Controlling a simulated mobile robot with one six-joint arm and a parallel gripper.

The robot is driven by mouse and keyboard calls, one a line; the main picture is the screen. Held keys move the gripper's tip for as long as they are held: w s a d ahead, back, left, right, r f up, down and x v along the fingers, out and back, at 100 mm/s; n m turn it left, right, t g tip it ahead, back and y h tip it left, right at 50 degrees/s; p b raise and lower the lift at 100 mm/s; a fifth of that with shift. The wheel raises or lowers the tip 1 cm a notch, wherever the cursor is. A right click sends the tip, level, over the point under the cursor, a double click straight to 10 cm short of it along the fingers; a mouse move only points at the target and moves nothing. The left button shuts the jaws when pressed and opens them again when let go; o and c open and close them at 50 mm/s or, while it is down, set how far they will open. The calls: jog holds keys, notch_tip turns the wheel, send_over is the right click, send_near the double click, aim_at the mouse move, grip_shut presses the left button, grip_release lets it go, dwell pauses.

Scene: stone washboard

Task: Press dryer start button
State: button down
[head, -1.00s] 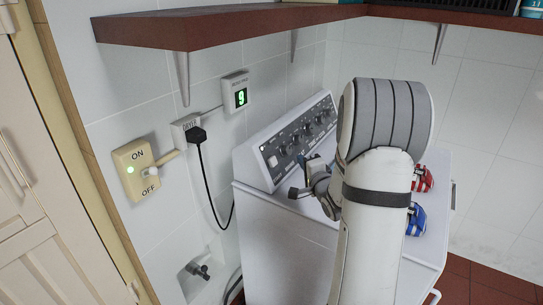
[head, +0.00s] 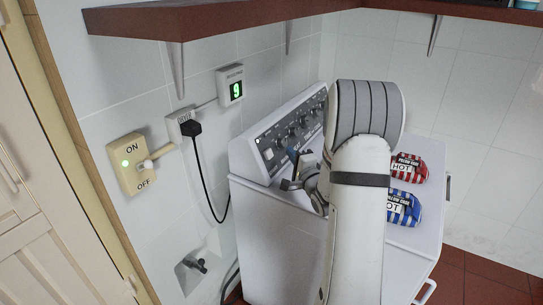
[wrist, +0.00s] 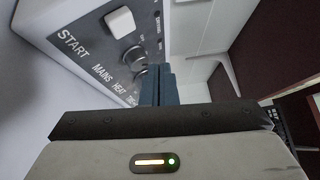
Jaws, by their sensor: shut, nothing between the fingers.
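The dryer (head: 270,220) is a white machine with a slanted grey control panel (head: 300,128) along its top back. In the head view my gripper (head: 294,158) is just in front of the panel, right of the button. The fingers look apart from the button.
A red packet (head: 408,168) and a blue packet (head: 404,207) lie on the dryer's top, right of my arm. A wall switch (head: 128,165) with a green light, a black plug (head: 192,129) and a display reading 9 (head: 236,88) are on the left wall. A brown shelf (head: 170,22) hangs above.

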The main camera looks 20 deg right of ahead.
aim_at(271, 152)
jog(key=shift+w+a+f+b, duration=0.5)
jog(key=shift+w+a, duration=0.2)
jog(key=shift+w, duration=0.2)
jog(key=shift+w+a+f+b, duration=0.35)
jog(key=shift+w+a+f, duration=0.2)
jog(key=shift+w+a, duration=0.25)
jog(key=shift+d, duration=0.1)
jog(key=shift+w+f, duration=0.1)
dwell(0.7)
jog(key=shift+w+a+b, duration=0.15)
jog(key=shift+a+b, duration=0.05)
jog(key=shift+b, duration=0.2)
jog(key=shift+w+a+f+b, duration=0.4)
jog(key=shift+w+a+b, duration=0.1)
jog(key=shift+w, duration=0.1)
dwell(1.1)
jog(key=shift+s+d, duration=0.1)
jog(key=shift+s+d+r, duration=0.5)
jog(key=shift+s+d, duration=0.1)
jog(key=shift+s, duration=0.2)
